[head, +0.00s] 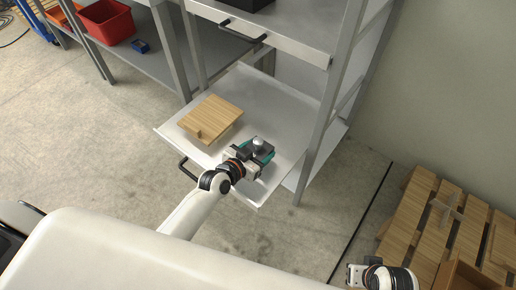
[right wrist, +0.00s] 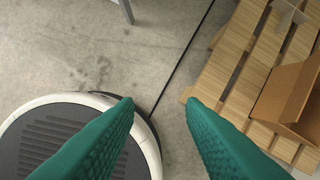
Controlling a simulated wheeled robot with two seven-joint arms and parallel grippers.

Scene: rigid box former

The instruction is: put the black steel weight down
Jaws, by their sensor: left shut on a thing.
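The black steel weight (head: 264,147), dark with a pale round knob on top, is in the head view over the right front part of the pulled-out grey drawer tray (head: 262,88). My left gripper (head: 258,154), with teal fingers, is shut on it and partly hides it. I cannot tell whether the weight's underside touches the tray. My right gripper (right wrist: 160,104) is open and empty in the right wrist view, with its teal fingers wide apart above the floor. It also shows at the bottom right of the head view, away from the drawer.
A wooden board with a small block handle (head: 211,118) lies on the tray, left of the weight. Grey rack posts (head: 322,125) stand close to the tray's right side. A higher drawer (head: 285,37) is above. A wooden pallet (head: 440,225) is at lower right; a red bin (head: 107,22) is upper left.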

